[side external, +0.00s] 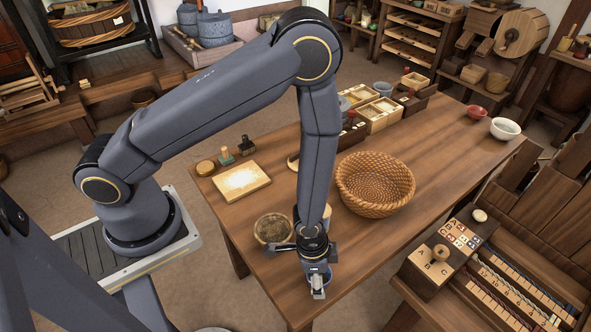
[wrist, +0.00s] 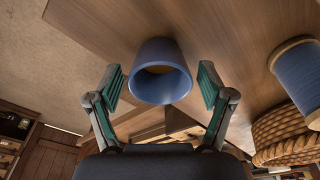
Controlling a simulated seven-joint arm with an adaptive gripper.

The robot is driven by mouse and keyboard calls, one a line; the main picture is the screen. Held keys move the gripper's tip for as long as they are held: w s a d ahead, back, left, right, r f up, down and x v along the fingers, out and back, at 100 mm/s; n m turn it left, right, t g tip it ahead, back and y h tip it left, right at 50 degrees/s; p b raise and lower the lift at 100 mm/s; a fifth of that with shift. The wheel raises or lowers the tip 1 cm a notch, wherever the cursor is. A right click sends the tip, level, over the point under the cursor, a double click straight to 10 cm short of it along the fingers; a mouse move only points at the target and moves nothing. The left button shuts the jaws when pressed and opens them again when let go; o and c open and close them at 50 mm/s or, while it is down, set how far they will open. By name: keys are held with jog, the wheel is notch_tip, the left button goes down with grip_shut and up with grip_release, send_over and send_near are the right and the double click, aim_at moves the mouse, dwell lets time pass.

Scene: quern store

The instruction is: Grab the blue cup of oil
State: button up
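The blue cup (wrist: 160,52) stands near the table's front edge. In the wrist view its mouth faces me and shows a dark, brownish-yellow inside. My gripper (wrist: 161,80) is open, with one green-padded finger on each side of the cup and a visible gap to both. In the side view my gripper (side external: 318,284) is low over the front of the table and hides most of the cup; only a bit of blue (side external: 328,276) shows beside the fingers.
A spool of blue thread (wrist: 301,78) stands right of the cup in the wrist view. A wicker basket (side external: 375,184) sits behind it. A bowl of dark contents (side external: 272,228) stands left of my gripper, near a pale board (side external: 241,181).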

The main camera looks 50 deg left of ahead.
jog(key=c, duration=1)
